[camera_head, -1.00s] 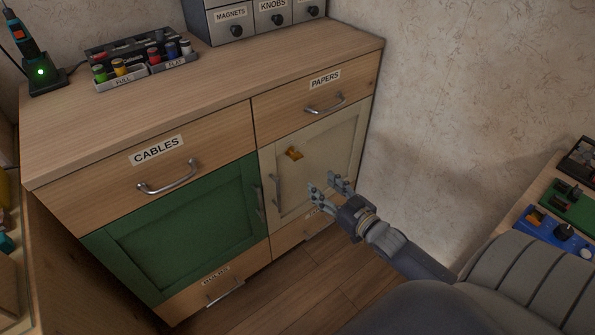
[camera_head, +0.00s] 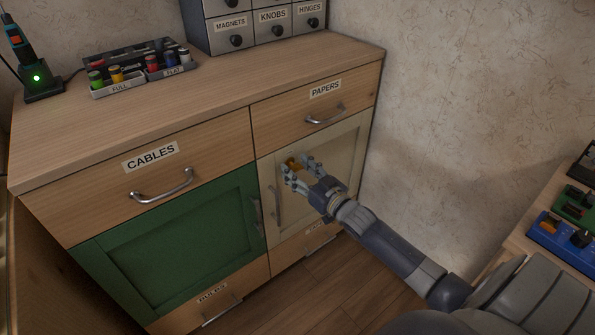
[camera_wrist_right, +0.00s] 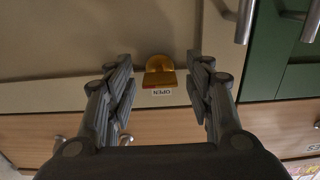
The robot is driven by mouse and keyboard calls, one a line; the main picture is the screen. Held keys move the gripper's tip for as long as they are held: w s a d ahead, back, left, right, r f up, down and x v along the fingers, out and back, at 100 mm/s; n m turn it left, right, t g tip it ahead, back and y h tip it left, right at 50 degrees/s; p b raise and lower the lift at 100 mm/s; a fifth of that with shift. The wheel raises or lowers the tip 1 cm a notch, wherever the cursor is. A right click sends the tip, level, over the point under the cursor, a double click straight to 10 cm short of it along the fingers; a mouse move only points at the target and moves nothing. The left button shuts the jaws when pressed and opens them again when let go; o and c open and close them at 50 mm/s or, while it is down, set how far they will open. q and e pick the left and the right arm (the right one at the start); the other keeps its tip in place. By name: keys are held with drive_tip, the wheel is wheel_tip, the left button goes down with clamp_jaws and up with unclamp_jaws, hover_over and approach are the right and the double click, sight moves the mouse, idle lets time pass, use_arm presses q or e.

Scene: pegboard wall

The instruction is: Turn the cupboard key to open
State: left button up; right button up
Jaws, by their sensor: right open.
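The cupboard key is a small yellow-orange piece (camera_head: 292,163) on the cream cupboard door (camera_head: 345,150), partly hidden by my gripper in the head view. In the right wrist view the key (camera_wrist_right: 159,72) stands between my fingertips, with clear gaps on both sides. A small label reading OPEN (camera_wrist_right: 161,92) lies just below it in that view. My right gripper (camera_head: 296,171) is open in front of the key, one finger on each side, and not touching it as far as the wrist view shows. The cream door is closed. My left gripper is not in view.
The cream door's metal handle (camera_head: 276,207) is just left of my gripper. The green door (camera_head: 165,245) with its own handle (camera_head: 255,216) adjoins it. The PAPERS drawer handle (camera_head: 326,115) juts out above. A workbench (camera_head: 515,245) stands at the right.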

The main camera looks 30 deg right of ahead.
drive_tip(key=shift+w, duration=0.25)
clamp_jaws()
idle(0.4)
